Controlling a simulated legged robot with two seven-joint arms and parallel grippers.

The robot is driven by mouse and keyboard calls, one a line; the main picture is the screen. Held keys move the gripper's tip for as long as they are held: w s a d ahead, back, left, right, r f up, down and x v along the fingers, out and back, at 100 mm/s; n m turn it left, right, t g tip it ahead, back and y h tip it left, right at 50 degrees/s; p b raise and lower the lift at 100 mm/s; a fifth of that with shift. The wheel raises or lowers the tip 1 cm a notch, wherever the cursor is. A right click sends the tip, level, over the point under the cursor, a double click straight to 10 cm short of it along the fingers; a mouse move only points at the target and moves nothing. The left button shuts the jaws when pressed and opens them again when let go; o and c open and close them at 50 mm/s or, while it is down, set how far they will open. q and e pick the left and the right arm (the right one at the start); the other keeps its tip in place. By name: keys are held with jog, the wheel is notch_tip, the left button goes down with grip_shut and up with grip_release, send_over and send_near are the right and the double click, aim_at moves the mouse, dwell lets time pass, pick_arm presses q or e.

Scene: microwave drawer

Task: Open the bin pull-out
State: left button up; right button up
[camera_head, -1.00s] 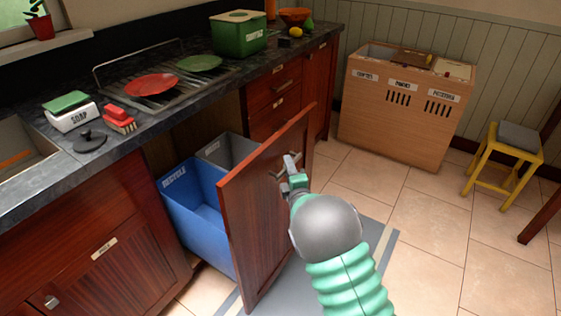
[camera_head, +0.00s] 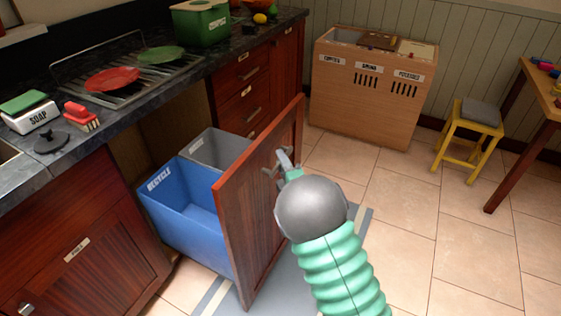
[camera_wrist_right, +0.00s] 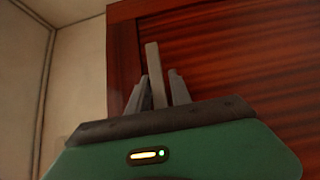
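The bin pull-out stands out from the lower cabinet in the head view, with a tall reddish wooden front panel (camera_head: 262,205). Behind the panel are a blue bin (camera_head: 185,210) labelled RECYCLE and a grey bin (camera_head: 218,149). My right gripper (camera_head: 284,160) is at the outer face of the panel, near its upper part. In the right wrist view, its two fingers (camera_wrist_right: 158,90) stand on either side of an upright grey handle bar (camera_wrist_right: 154,70), close against it. The left gripper is not in view.
The dark counter (camera_head: 130,118) runs along the left, with a hob, plates and a soap box. A wooden storage box (camera_head: 340,100) stands at the back, a yellow stool (camera_head: 470,135) to its right.

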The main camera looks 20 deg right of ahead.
jog(key=shift+o, duration=1)
jog(key=shift+s+a+r, duration=0.1)
jog(key=s+a+p, duration=0.2)
jog(key=s+p, duration=0.7)
jog(key=s, duration=0.7)
jog(key=shift+s+p, duration=0.2)
jog(key=shift+p, duration=0.1)
jog(key=shift+d, duration=0.1)
